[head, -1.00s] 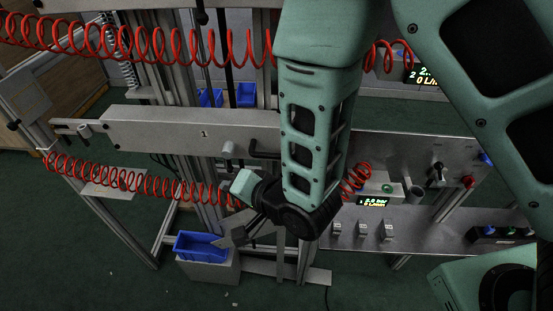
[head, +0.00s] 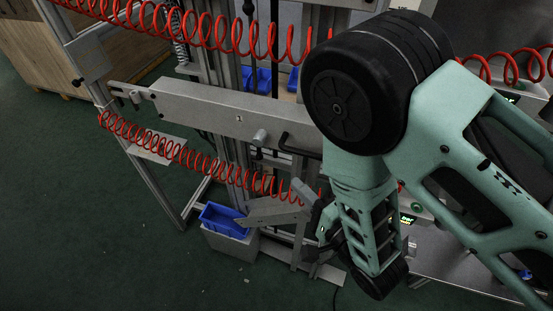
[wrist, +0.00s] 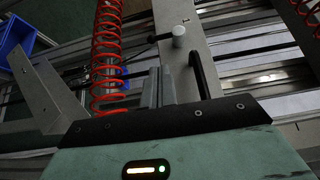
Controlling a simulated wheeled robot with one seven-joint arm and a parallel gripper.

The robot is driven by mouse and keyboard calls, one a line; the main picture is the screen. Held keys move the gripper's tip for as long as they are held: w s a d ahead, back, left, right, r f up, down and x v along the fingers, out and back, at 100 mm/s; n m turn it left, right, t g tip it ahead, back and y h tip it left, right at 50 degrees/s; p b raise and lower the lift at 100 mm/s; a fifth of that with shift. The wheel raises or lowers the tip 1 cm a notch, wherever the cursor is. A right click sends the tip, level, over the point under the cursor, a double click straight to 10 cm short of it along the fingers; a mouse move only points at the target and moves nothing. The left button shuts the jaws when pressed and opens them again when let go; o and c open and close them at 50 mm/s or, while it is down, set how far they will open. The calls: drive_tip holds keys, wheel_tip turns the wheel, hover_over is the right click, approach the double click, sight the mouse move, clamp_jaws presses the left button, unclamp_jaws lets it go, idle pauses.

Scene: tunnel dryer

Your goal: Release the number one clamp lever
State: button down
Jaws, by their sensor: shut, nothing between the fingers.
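The grey beam (head: 185,104) carries a printed number 1 (head: 239,119). Just right of the number, a pale round knob (head: 261,136) sticks out. Beside it is a black bent lever (head: 297,147), which looks like the clamp lever; my arm partly hides its right end in the head view. In the wrist view the lever (wrist: 200,76) and knob (wrist: 179,36) lie ahead of my gripper (wrist: 158,84). The lever is just right of my fingertips, apparently apart from them. My gripper (head: 302,190) is shut and empty, below the lever in the head view.
A grey angled plate (head: 272,212) is close left of my gripper, also in the wrist view (wrist: 45,92). A red coiled hose (head: 190,160) hangs below the beam. A blue bin (head: 226,220) is lower left. Green floor is clear at left.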

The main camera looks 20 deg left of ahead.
sight(260, 146)
drive_tip(key=p+x, duration=0.3)
drive_tip(key=x, duration=0.7)
drive_tip(key=shift+w+a+f+b, duration=0.1)
drive_tip(key=shift+f+b, duration=0.1)
drive_tip(key=shift+b, duration=0.45)
